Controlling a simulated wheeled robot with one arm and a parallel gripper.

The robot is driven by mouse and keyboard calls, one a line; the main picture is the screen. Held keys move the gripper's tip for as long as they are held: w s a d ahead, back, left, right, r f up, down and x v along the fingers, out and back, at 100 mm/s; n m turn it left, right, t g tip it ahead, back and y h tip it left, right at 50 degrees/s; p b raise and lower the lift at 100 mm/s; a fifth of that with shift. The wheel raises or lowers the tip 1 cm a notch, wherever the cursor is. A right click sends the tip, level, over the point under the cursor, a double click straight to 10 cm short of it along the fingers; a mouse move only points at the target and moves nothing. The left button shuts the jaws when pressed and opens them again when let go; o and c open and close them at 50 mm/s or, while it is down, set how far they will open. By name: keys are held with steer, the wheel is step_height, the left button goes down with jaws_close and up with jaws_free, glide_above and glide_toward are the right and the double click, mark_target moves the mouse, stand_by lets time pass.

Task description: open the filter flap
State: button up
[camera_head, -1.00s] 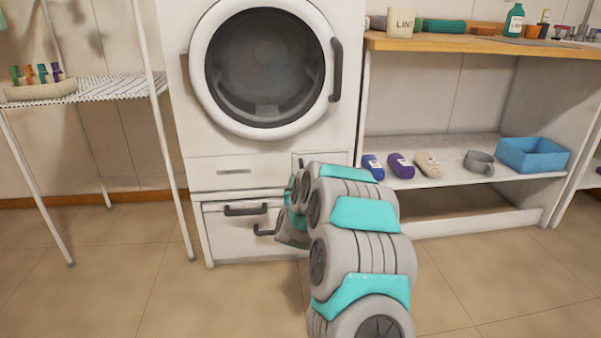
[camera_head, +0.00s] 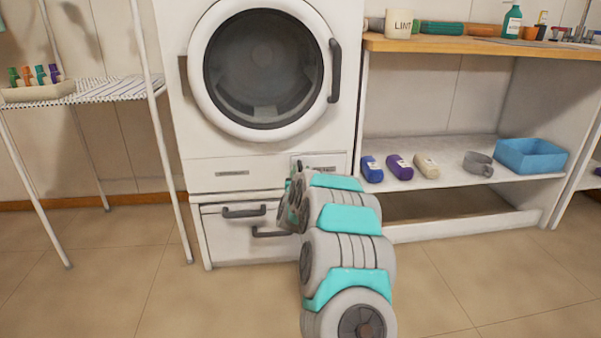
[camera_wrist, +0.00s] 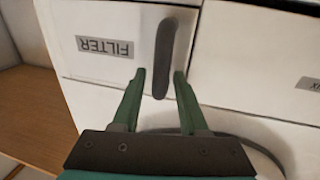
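The filter flap (camera_wrist: 110,36) is a white panel with a grey FILTER label (camera_wrist: 105,47), upside down in the wrist view. It looks shut. Its dark bar handle (camera_wrist: 166,45) stands near the flap's right side there. My gripper (camera_wrist: 160,74) is open, with one green finger on each side of the handle's near end. I see small gaps on both sides, and cannot tell how deep the fingers reach. In the head view the flap (camera_head: 337,160) is at the machine's lower right, partly hidden by my arm.
The white machine has a round door (camera_head: 262,75) above and a drawer (camera_head: 233,235) below with dark handles. To the right, a shelf (camera_head: 450,180) holds bottles, a grey mug (camera_head: 478,163) and a blue bin (camera_head: 530,156). A wire rack (camera_head: 110,88) stands left.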

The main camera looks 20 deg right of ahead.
steer(key=c, duration=0.6)
jaws_close()
steer(key=shift+r, duration=0.15)
stand_by(0.4)
